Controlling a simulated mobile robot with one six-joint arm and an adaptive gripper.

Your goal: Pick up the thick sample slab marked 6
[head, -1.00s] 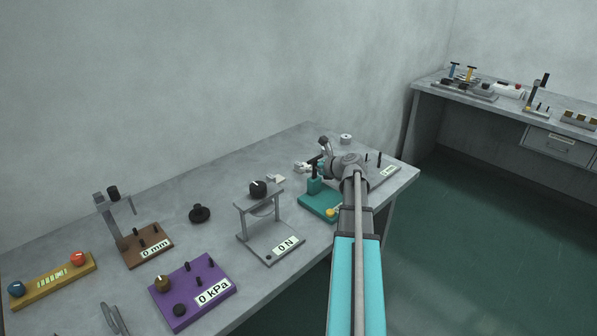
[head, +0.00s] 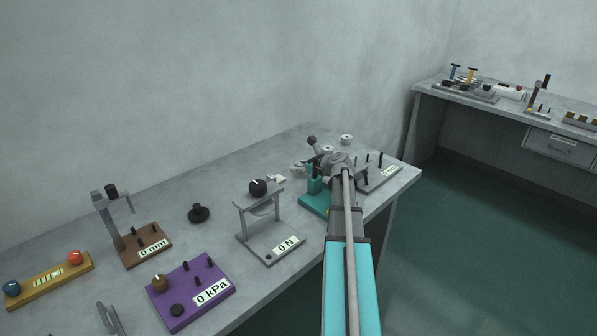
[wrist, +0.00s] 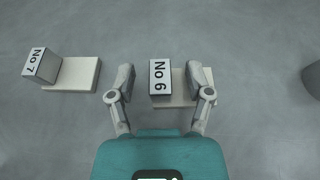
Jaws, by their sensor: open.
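The slab marked No 6 (wrist: 176,101) is a pale, flat piece in the wrist view, with a grey-white block labelled "No 6" (wrist: 160,78) at its left part. My gripper (wrist: 160,70) is open, with one finger on each side of the labelled block in the picture. The right finger overlaps the right part of the slab in the picture. I cannot tell how high the fingers are above it. Nothing is held. In the head view my arm hides much of the area around the gripper, and I cannot make out which slab is No 6.
A similar slab marked No 7 (wrist: 82,75) lies to the left in the wrist view. A dark round object (wrist: 312,78) is at the right edge. A teal device (head: 314,202), a 0 N press (head: 271,243) and a black knob (head: 199,213) stand on the bench.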

